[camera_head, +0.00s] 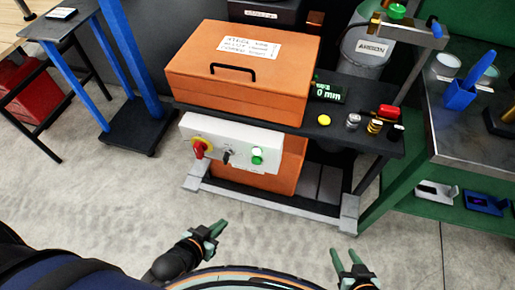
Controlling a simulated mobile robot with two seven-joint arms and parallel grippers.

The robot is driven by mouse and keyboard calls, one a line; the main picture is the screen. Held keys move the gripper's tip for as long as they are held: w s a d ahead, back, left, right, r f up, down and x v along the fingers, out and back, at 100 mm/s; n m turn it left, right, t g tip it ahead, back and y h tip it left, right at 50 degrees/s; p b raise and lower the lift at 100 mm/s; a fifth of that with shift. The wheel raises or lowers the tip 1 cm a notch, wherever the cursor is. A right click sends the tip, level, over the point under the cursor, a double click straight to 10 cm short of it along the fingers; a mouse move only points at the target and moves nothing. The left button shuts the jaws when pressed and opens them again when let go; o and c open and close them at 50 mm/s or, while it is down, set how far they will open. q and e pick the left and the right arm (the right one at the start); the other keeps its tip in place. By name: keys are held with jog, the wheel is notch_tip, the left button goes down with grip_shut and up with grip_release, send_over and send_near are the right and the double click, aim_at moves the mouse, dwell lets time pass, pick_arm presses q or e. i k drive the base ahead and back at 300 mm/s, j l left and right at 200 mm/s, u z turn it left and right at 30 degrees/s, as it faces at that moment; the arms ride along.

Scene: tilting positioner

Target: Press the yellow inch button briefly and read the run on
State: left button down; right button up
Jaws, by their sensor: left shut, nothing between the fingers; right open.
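The yellow button (323,120) sits on the dark bench top, to the right of the orange box. A small dark display (328,93) with green characters stands just behind it; its lower line reads "0 mm", and its upper line is too small to read. My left gripper (218,227) is shut and empty, low in front of the bench and well apart from the button. My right gripper (342,256) is open and empty, at the lower right over the floor, also well apart from the button.
An orange box (240,70) with a black handle and a label fills the bench's left part. A white panel (231,142) below carries a red-yellow knob and a green button. Grey and red-topped knobs (389,111) stand right of the yellow button. A green-framed table (470,130) stands at right.

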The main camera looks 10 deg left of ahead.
aim_at(324, 120)
jog(key=k+j, duration=0.2)
jog(key=k, duration=0.3)
jog(key=k+j, duration=0.2)
jog(key=k, duration=0.35)
jog(key=z, duration=0.05)
